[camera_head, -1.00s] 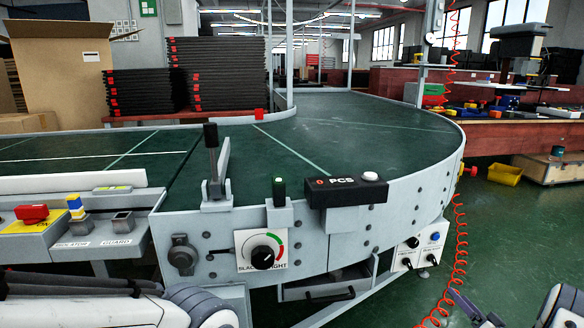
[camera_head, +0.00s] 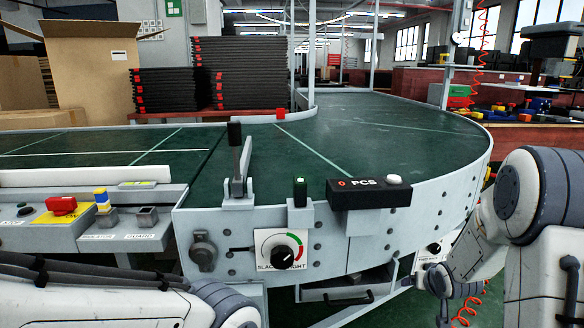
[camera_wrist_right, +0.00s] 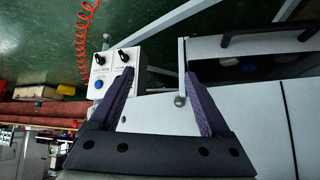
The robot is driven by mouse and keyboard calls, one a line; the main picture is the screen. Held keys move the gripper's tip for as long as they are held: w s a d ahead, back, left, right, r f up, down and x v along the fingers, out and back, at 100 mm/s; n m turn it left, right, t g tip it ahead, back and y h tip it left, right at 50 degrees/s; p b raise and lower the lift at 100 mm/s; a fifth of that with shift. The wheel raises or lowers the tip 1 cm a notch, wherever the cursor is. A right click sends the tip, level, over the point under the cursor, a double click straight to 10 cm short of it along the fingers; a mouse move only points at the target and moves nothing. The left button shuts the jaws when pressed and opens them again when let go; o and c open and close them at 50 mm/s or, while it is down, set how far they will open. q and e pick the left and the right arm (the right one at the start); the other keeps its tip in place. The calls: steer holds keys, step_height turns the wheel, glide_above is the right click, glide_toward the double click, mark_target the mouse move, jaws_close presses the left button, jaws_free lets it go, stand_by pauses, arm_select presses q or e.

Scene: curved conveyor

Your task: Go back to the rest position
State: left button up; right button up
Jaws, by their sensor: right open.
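My right arm comes in from the right in the head view. Its wrist hangs low beside the curved conveyor (camera_head: 410,225), and its gripper is only partly seen near the bottom edge. In the right wrist view my right gripper (camera_wrist_right: 160,92) is open, with two purple-grey fingers spread wide and nothing between them. Behind the fingers are the conveyor's pale side panel and a white control box (camera_wrist_right: 112,72) with black knobs. A part of my left arm crosses the bottom left of the head view; its gripper is outside the picture.
A panel with a red button (camera_head: 61,205) is at left. The belt is empty. A red coiled cord (camera_wrist_right: 84,40) hangs near my right gripper.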

steer(key=s+a+r+n+g+y, duration=0.1)
steer(key=s+a+r+n+g, duration=0.2)
steer(key=s+a, duration=0.75)
steer(key=s+a+r+n+g+y+p, duration=0.1)
steer(key=s+a+r+n+g, duration=0.25)
steer(key=s+a, duration=0.7)
steer(key=s+a+r+n+g+y, duration=0.15)
steer(key=s+a+n, duration=0.25)
steer(key=s+a, duration=0.65)
steer(key=s+d+r+p, duration=0.1)
steer(key=r+p, duration=1.8)
steer(key=s+d+r+p, duration=0.1)
steer(key=d+r+p, duration=0.1)
steer(key=r+p, duration=1.7)
steer(key=shift+r+h, duration=0.25)
steer(key=shift+h, duration=0.2)
steer(key=shift+s, duration=0.1)
